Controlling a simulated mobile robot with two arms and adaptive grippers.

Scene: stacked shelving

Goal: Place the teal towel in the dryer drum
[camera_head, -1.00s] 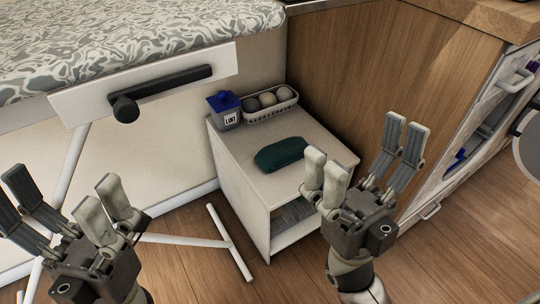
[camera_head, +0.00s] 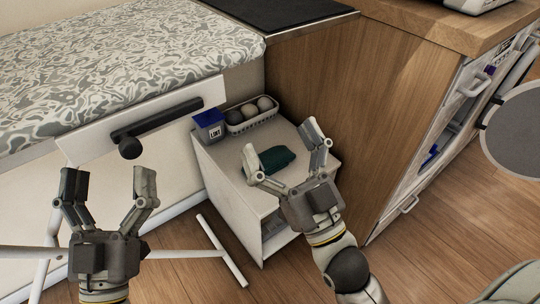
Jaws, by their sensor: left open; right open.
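The teal towel (camera_head: 277,160), dark and folded, lies on top of a small white cabinet (camera_head: 228,172). My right gripper (camera_head: 285,160) is open, with its fingers in front of and around the towel in the picture; I cannot tell whether they touch it. My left gripper (camera_head: 106,185) is open and empty, in front of the ironing board. At the right edge is a white appliance (camera_head: 440,150) with a handle and an open round grey door (camera_head: 518,128). The inside of the drum is mostly hidden.
A blue-lidded lint box (camera_head: 209,126) and a white basket (camera_head: 250,122) of several balls stand at the cabinet's back. An ironing board (camera_head: 110,70) with a patterned cover fills the left. A wooden panel (camera_head: 350,100) stands right of the cabinet.

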